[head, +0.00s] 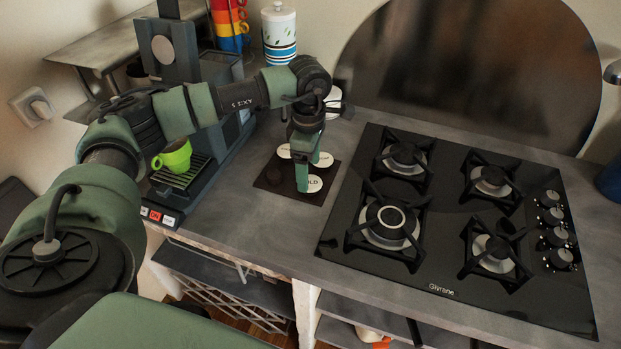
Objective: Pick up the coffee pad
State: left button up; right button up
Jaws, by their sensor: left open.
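Several round pads with white labels lie on a dark brown square mat (312,199) on the counter, left of the hob. One white-labelled coffee pad (315,184) is near the mat's front right. Others lie behind it, one at the back left (284,151) and one at the right (324,160). My left gripper (302,186) points down over the mat, open, with its green fingers beside the front pad. The fingers partly cover the pads, and I cannot tell whether they touch one. My right gripper is out of view.
A black gas hob (445,287) fills the counter to the right. A coffee machine (180,60) with a green cup (173,156) on its drip grate stands left. Stacked coloured cups (229,22) and a white canister (279,32) stand behind. Counter in front of the mat is clear.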

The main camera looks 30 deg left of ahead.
aim_at(310, 183)
pick_arm(q)
notch_tip(310, 183, down, 2)
jog(key=shift+w+a+f, duration=0.1)
jog(key=shift+f, duration=0.1)
jog(key=shift+w+f, duration=0.1)
jog(key=shift+f, duration=0.2)
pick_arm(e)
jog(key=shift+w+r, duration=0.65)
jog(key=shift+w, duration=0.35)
pick_arm(q)
jog(key=shift+f, duration=0.3)
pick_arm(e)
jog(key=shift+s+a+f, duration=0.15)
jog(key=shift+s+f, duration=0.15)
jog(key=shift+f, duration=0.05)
pick_arm(q)
jog(key=shift+c, duration=0.3)
jog(key=c, duration=1.4)
jog(key=shift+o, duration=0.2)
jog(key=shift+r, duration=0.1)
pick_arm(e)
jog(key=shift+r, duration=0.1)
